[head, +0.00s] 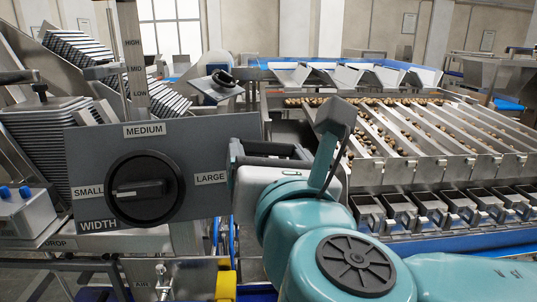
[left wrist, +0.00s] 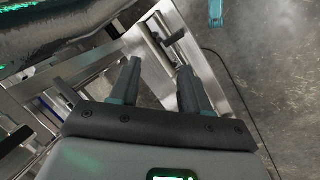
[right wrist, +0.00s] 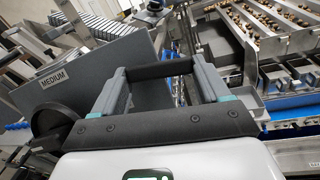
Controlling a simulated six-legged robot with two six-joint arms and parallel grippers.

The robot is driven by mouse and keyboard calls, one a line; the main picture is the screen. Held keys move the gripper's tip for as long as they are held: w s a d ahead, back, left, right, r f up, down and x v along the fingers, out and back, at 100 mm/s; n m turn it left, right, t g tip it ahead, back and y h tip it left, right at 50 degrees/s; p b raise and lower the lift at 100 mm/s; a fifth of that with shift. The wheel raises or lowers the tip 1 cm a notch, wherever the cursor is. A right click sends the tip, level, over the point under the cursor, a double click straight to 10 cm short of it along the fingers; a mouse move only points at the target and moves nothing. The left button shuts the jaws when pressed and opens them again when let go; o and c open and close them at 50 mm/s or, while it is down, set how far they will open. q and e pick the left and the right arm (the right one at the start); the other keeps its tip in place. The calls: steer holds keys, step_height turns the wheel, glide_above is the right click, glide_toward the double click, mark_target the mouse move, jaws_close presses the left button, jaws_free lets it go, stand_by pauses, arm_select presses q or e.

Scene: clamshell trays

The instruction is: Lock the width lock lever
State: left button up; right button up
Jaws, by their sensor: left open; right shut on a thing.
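The grey width panel (head: 100,150) carries a round black knob (head: 145,188) with its pointer toward SMALL. My right gripper (head: 268,158) is just right of the panel. In the right wrist view its two fingers stand apart with a dark bar, seemingly the width lock lever (right wrist: 160,70), spanning between them, and they are shut on it. How the lever joins the machine is hidden. My left gripper (left wrist: 160,80) is open and empty in the left wrist view, over a metal frame and floor; it does not show in the head view.
A sorting machine with sloping lanes (head: 400,120) stands at the right, with a row of metal trays (head: 440,205) below. A second dark knob (head: 222,78) is behind the panel. A grey-white box with blue buttons (head: 22,208) is at the left. Metal frame parts (left wrist: 160,45) lie near my left gripper.

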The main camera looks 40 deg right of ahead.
steer(key=shift+m, duration=0.3)
steer(key=m, duration=0.1)
steer(key=m+h+b, duration=0.1)
steer(key=m+g, duration=0.1)
steer(key=shift+a+f, duration=0.2)
steer(key=shift+a, duration=0.05)
steer(key=m+g, duration=0.1)
steer(key=m, duration=0.4)
steer(key=a+m+g+h, duration=0.1)
steer(key=m+g, duration=0.1)
steer(key=m, duration=0.2)
steer(key=a+m+g, duration=0.1)
steer(key=m+g, duration=0.1)
steer(key=m, duration=0.3)
steer(key=shift+w+r+m, duration=0.1)
steer(key=shift+w+m, duration=0.2)
steer(key=shift+w, duration=0.05)
steer(key=shift+a, duration=0.1)
